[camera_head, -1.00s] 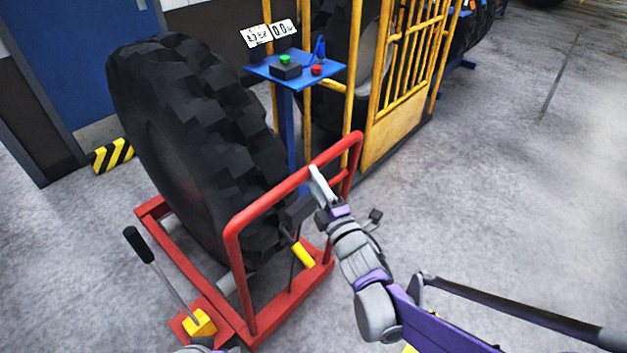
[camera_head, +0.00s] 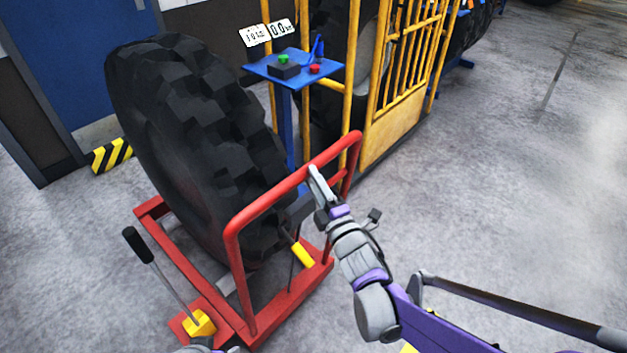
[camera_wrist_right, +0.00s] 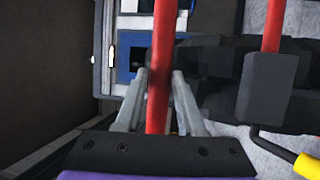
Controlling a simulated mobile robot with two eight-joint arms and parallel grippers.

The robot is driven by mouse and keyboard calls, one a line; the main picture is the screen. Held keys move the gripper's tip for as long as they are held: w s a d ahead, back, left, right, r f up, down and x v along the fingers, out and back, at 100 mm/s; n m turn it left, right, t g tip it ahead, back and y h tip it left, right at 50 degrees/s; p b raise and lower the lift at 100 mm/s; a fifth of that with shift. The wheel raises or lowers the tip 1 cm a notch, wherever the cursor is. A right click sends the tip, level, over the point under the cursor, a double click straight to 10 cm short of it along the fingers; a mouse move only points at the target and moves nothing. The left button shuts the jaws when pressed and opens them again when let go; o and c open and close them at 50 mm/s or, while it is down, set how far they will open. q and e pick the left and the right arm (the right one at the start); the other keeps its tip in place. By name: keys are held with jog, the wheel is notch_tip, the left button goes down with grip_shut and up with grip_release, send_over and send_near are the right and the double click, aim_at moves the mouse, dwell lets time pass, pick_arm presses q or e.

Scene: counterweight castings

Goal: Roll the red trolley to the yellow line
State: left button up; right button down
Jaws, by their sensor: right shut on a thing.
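The red trolley (camera_head: 286,300) is a low frame with an upright tubular push handle, carrying a big black tyre (camera_head: 190,150) standing on edge and leaning left. My right gripper (camera_head: 314,172) is shut on the handle's top bar, right of its middle. In the right wrist view, the red bar (camera_wrist_right: 160,80) runs between the two grey fingers (camera_wrist_right: 159,98). My left gripper's jaws are not visible; only a grey piece shows at the bottom edge. No yellow floor line can be made out; a small yellow patch (camera_head: 409,348) at the bottom edge is too cut off to identify.
A blue control stand (camera_head: 270,70) with green and red buttons and a yellow cage (camera_head: 400,125) holding another tyre stand just behind the trolley. A black-handled lever (camera_head: 160,262) rises at its front left. A yellow-black striped block (camera_head: 112,154) is by the blue door.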

jog(key=shift+w+d+r, duration=0.15)
jog(key=shift+r, duration=0.25)
jog(key=c, duration=0.5)
grip_release()
jog(key=shift+d, duration=0.15)
jog(key=shift+f, duration=0.1)
jog(key=v, duration=1.1)
